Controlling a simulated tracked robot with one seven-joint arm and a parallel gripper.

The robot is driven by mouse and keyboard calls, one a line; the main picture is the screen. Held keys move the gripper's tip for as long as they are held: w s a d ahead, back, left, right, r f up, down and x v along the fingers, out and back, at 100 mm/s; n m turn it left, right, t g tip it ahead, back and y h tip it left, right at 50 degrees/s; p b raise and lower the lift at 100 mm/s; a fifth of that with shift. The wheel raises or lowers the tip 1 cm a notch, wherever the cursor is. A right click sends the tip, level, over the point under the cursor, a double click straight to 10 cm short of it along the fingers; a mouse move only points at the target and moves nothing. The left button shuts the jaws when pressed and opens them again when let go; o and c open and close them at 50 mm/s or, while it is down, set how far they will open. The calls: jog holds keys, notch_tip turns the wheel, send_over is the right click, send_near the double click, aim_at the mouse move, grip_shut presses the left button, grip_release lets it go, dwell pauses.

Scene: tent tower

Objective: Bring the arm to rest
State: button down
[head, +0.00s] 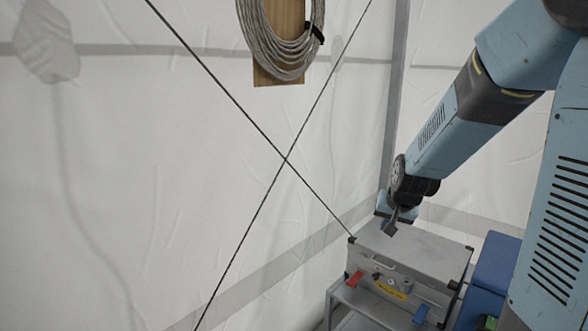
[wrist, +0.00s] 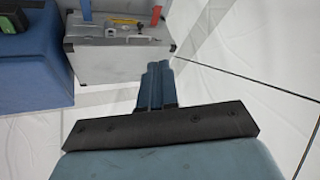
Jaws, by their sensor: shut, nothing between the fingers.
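My gripper (head: 391,226) is small in the head view, at the end of my blue arm, and appears just above the grey case. In the wrist view my gripper (wrist: 156,70) shows its two blue fingers side by side, shut, with nothing between them. The grey case (head: 425,253) has a red handle or latch and a yellow label on its front. In the wrist view the case (wrist: 120,62) lies beyond the fingertips. I cannot tell the exact gap between the fingers and the case.
The case stands on a grey stand (head: 350,300). A blue box (head: 492,270) is to its right, and it also shows in the wrist view (wrist: 32,82). Dark cables cross before the white tent wall (head: 130,150). A coiled cable (head: 283,55) hangs on a wooden board.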

jog(key=s+r+n, duration=0.1)
jog(key=s+r, duration=0.6)
jog(key=s, duration=0.5)
jog(key=s+r+n, duration=0.2)
jog(key=s+r, duration=0.5)
jog(key=s, duration=0.5)
jog(key=shift+s+a+r+n, duration=0.2)
jog(key=shift+s+a+n, duration=0.1)
jog(key=shift+a, duration=0.15)
jog(key=c, duration=1.8)
grip_release()
